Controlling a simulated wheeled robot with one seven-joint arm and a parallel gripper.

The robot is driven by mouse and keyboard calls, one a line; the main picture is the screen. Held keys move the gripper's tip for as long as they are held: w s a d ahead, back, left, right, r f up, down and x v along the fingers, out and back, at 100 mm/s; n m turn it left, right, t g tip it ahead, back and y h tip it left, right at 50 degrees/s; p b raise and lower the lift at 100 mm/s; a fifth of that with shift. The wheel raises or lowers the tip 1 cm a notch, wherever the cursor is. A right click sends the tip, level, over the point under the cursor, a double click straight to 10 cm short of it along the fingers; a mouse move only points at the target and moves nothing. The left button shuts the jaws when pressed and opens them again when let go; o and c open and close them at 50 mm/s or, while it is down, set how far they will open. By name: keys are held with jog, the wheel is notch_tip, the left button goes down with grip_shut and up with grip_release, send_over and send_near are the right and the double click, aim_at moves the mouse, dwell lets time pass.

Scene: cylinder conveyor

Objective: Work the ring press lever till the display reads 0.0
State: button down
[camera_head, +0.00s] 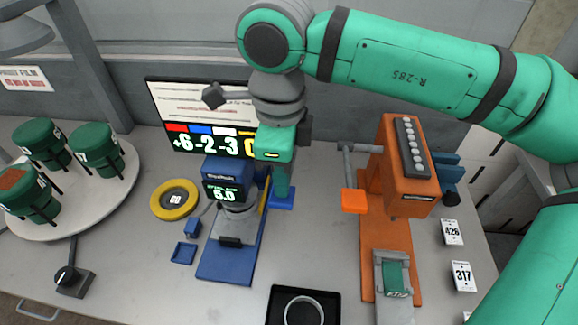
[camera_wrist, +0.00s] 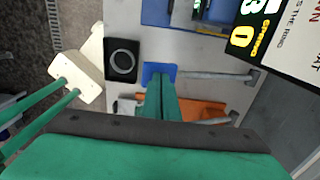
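The blue ring press (camera_head: 235,235) stands mid-table, and its small display (camera_head: 222,193) appears to read 6.0. Its lever ends in a blue paddle (camera_head: 282,203) on the press's right side. The paddle also shows in the wrist view (camera_wrist: 152,72), with a grey lever rod (camera_wrist: 205,76) beside it. My gripper (camera_head: 282,190) points down at the blue paddle, fingertips at or just above it; I cannot tell whether they touch. In the wrist view its green fingers (camera_wrist: 161,85) are together with nothing between them.
An orange press (camera_head: 405,185) with its own orange lever paddle (camera_head: 354,201) stands right. A board (camera_head: 205,115) behind shows +6, -2, -3 and a partly hidden digit. A yellow ring (camera_head: 161,209) lies left; a black tray (camera_head: 275,305) holds a grey ring. Green drums stand on a round tray (camera_head: 95,215).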

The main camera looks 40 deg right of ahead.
jog(key=shift+f, duration=4.95)
jog(key=shift+r, duration=7.45)
